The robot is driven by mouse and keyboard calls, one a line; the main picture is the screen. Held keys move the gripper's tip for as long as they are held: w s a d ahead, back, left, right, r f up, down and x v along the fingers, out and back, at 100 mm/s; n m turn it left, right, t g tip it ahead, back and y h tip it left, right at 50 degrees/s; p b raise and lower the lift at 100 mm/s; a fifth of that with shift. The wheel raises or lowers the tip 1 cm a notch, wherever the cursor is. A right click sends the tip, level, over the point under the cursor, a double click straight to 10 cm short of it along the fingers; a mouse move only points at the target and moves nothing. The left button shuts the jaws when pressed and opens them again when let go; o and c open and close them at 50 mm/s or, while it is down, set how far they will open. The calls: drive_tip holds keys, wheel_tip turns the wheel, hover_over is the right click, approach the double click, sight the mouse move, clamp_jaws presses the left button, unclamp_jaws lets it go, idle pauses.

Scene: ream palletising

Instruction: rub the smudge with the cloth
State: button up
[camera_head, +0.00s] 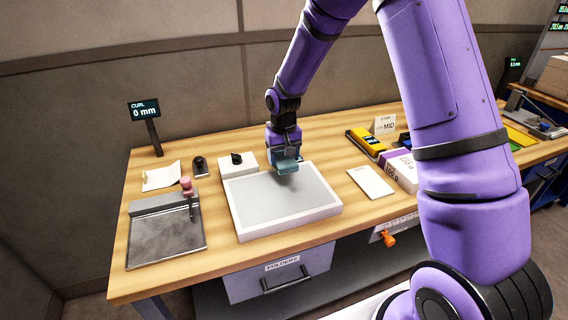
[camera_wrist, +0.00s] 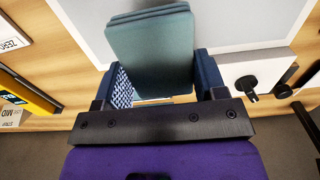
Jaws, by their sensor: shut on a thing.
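My gripper (camera_head: 284,152) is shut on a folded teal cloth (camera_head: 287,167), over the back part of a white-framed grey panel (camera_head: 240,231). In the wrist view the cloth (camera_wrist: 152,48) sits between the two dark blue fingers of my gripper (camera_wrist: 160,82), its layered far edge over the pale panel (camera_wrist: 235,22). I cannot tell whether the cloth touches the panel. The panel's surface looks a dull, fairly even grey, and I cannot pick out a distinct smudge; the cloth and gripper hide part of the back.
A white box with a black knob (camera_head: 238,160) stands close behind the panel. A dark metal plate with a pink-knobbed lever (camera_head: 187,186) lies left. A white card (camera_head: 370,182), a ream (camera_head: 402,170) and a yellow device (camera_head: 364,141) lie right. A CURL display (camera_head: 144,109) stands at back left.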

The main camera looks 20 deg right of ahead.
sight(284, 157)
drive_tip(key=shift+r, duration=1.75)
drive_tip(key=shift+s, duration=0.1)
